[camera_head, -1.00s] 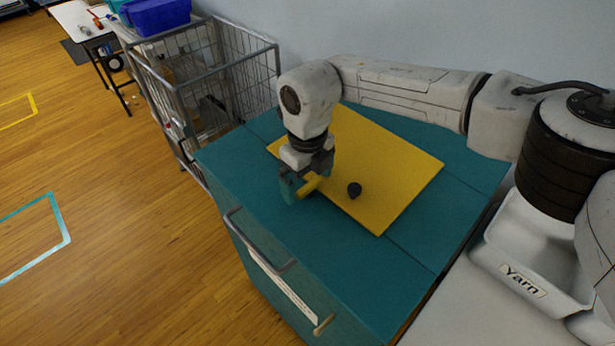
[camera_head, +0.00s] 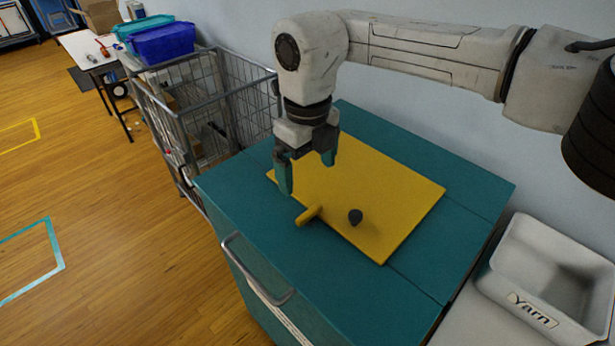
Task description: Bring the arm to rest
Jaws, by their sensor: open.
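My gripper (camera_head: 308,175) is open and empty, pointing down above the left part of the yellow board (camera_head: 385,185). Its two teal fingers are spread apart. A small yellow peg-like piece (camera_head: 309,215) lies below the fingers at the board's left edge, apart from them. A small dark round thing (camera_head: 355,216) sits on the board to the right of the peg-like piece. The board lies on the teal top of a cabinet (camera_head: 235,195). My arm reaches in from the upper right.
A wire cage cart (camera_head: 180,105) stands left of the cabinet. A white bin labelled "Yarn" (camera_head: 533,315) stands at the right. A blue bin (camera_head: 163,42) and a white table (camera_head: 88,48) are farther back. A pale wall runs behind the cabinet. The wooden floor at left is open.

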